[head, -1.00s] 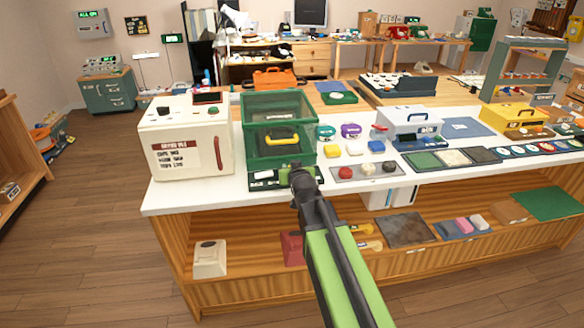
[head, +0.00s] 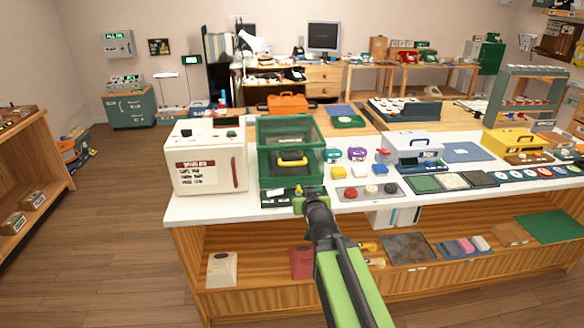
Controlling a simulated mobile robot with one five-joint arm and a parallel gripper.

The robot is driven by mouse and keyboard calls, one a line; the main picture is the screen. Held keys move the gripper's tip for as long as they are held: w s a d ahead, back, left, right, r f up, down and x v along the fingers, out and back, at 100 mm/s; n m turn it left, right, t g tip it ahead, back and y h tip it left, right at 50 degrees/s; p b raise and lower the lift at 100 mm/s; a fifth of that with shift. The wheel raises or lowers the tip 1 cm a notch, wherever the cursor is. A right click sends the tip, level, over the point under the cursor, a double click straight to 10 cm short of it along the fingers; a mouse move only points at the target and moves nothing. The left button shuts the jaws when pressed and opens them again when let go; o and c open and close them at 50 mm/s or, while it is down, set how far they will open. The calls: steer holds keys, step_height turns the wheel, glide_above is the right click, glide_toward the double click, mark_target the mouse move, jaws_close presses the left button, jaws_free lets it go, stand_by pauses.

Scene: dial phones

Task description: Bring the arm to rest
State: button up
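My gripper (head: 301,200) is at the end of my green and black arm, which reaches up from the bottom of the head view. It is small in the picture, near the front edge of the white counter (head: 203,211), just in front of the green transparent box (head: 290,170) with a yellow handle. I cannot tell whether its fingers are open or shut, and nothing shows clearly between them.
A white cabinet with a red handle (head: 235,173) stands left of the green box. Shelves below hold a beige box (head: 222,268) and a red one (head: 301,263). Floor at left is free.

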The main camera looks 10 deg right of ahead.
steer(key=s+f+g+p, duration=0.1)
steer(key=s+f+g, duration=0.2)
steer(key=s, duration=0.4)
steer(key=s+d+f+g+p, duration=0.1)
steer(key=s+f+g+p, duration=0.1)
steer(key=s+g, duration=0.4)
steer(key=s+f+g+p, duration=0.2)
steer(key=s+f+g, duration=0.1)
steer(key=s, duration=0.6)
steer(key=shift+d+f+g, duration=0.15)
steer(key=shift+f+g, duration=0.15)
steer(key=shift+g, duration=0.5)
